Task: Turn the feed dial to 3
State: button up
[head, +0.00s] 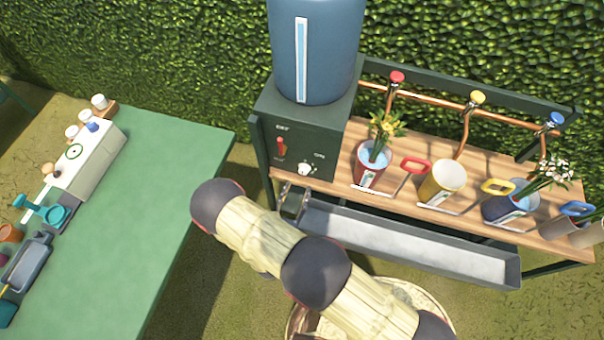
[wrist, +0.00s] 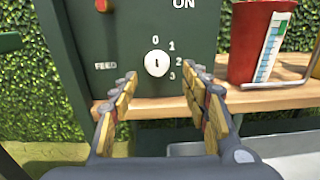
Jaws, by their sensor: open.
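The feed dial (wrist: 156,63) is a small round white knob on the dark green panel, beside the word FEED. The numbers 0, 1, 2 and 3 run from above it round its right side. A short dark mark on it looks upright, roughly towards 0, but is too small to read surely. The dial also shows in the head view (head: 305,169). My gripper (wrist: 162,82) is open and empty, its fingers spread to the left and right below and in front of the dial, apart from it. In the head view the fingertips (head: 292,199) show just below the panel.
A red switch (head: 281,146) sits above the dial, under the blue tank (head: 318,50). The wooden shelf (head: 340,172) holds a red bucket (head: 368,178), a yellow bucket (head: 442,182) and others. A grey trough (head: 420,250) runs below. A green table (head: 180,190) stands left.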

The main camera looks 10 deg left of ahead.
aim_at(303, 173)
jog(key=shift+y, duration=0.3)
jog(key=w, duration=0.2)
jog(key=w+b, duration=0.1)
jog(key=w, duration=0.4)
jog(key=shift+w+d+f, duration=0.15)
jog(key=shift+w+f, duration=0.1)
jog(key=shift+f, duration=0.05)
jog(key=shift+c, duration=1.1)
jog(key=c, duration=0.9)
jog(key=shift+c, duration=0.2)
